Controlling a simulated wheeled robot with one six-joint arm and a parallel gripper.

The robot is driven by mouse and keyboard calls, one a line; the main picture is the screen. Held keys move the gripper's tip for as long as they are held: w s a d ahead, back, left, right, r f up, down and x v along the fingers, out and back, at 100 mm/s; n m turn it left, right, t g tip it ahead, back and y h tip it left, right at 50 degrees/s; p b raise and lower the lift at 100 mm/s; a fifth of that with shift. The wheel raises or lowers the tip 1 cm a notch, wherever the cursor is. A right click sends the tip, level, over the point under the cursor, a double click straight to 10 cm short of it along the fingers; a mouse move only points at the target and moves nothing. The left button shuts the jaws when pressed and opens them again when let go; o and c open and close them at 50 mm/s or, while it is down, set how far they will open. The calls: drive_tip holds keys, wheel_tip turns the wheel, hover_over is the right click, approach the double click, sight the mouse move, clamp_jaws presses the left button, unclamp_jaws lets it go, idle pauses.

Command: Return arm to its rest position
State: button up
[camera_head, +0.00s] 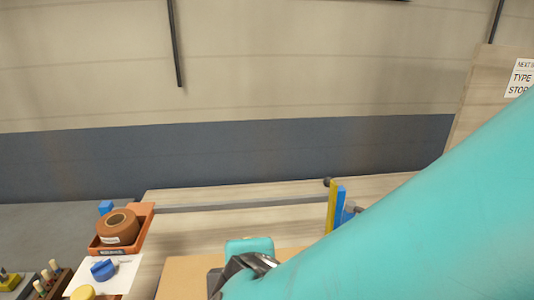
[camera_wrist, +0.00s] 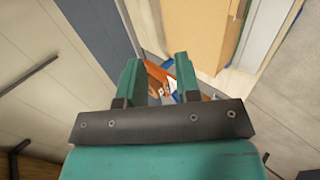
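My gripper (camera_wrist: 158,68) shows in the wrist view with its two teal fingers apart and nothing seen held between them. Beyond the gap, some way off, lie an orange tray and small blue and white things, partly hidden by the fingers. In the head view my teal arm reaches from the right edge down to the lower middle. I cannot make out the fingers there.
A wooden table (camera_head: 230,228) holds an orange tray (camera_head: 143,236) with a brown roll (camera_head: 118,226) at left. Blue (camera_head: 104,270) and yellow (camera_head: 83,292) pieces sit on white paper. Upright yellow (camera_head: 331,207) and blue (camera_head: 341,205) pieces stand beside my arm.

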drive_tip(key=shift+r, duration=0.6)
drive_tip(key=d+f+m+g+b, duration=0.2)
drive_tip(key=d+m+g, duration=0.4)
drive_tip(key=d, duration=0.5)
drive_tip(key=s+d+r+m+g+y+b, duration=0.1)
drive_tip(key=s+d+r+m+g+y, duration=0.2)
drive_tip(key=s+d+m, duration=0.3)
drive_tip(key=shift+s+d+r+m, duration=0.3)
drive_tip(key=shift+s+d+r, duration=0.1)
drive_tip(key=shift+r, duration=0.2)
